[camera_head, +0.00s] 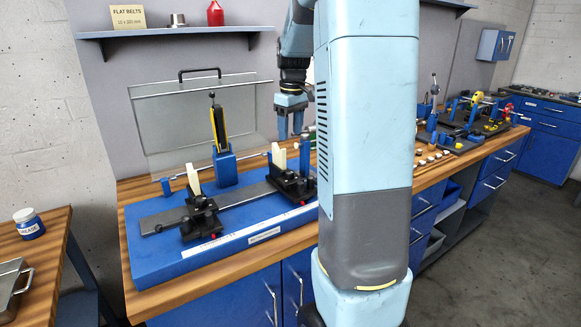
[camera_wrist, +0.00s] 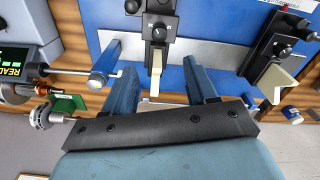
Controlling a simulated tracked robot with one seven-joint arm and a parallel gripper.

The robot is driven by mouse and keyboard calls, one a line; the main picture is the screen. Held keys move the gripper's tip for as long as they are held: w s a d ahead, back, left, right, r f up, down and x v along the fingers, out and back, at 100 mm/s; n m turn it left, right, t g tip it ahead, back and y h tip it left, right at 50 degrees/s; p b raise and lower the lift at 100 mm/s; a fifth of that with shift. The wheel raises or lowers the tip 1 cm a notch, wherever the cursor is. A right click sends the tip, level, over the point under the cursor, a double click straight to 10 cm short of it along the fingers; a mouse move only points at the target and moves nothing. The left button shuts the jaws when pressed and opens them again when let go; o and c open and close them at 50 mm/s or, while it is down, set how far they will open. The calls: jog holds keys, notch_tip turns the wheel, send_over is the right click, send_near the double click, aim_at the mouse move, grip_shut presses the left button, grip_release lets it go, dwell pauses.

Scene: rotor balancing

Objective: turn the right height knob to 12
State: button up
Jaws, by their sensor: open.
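The balancing stand has a blue base (camera_head: 150,268) on the bench, with two black pedestals on a grey rail. The right pedestal (camera_head: 290,184) carries an upright cream support (camera_head: 279,155); the left pedestal (camera_head: 201,220) carries another. In the wrist view, a round black knob (camera_wrist: 158,33) shows on the right pedestal; its scale is unreadable. My gripper (camera_head: 290,135) is open and empty, pointing down above and slightly behind the right pedestal. In the wrist view, the cream support (camera_wrist: 155,72) shows between the open fingers, with the knob beyond them; I cannot see contact.
A blue post with a yellow-and-black upright (camera_head: 217,125) stands behind the rail. A blue-ended rod (camera_wrist: 103,66) and a display reading "READY" (camera_wrist: 12,62) are beside my fingers in the wrist view. A clear guard panel (camera_head: 165,120) stands behind. My arm hides part of the bench.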

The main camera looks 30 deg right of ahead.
aim_at(290, 171)
jog(key=shift+g, duration=0.3)
jog(key=f, duration=1.3)
jog(key=shift+w+f, duration=0.3)
jog(key=c, duration=1.1)
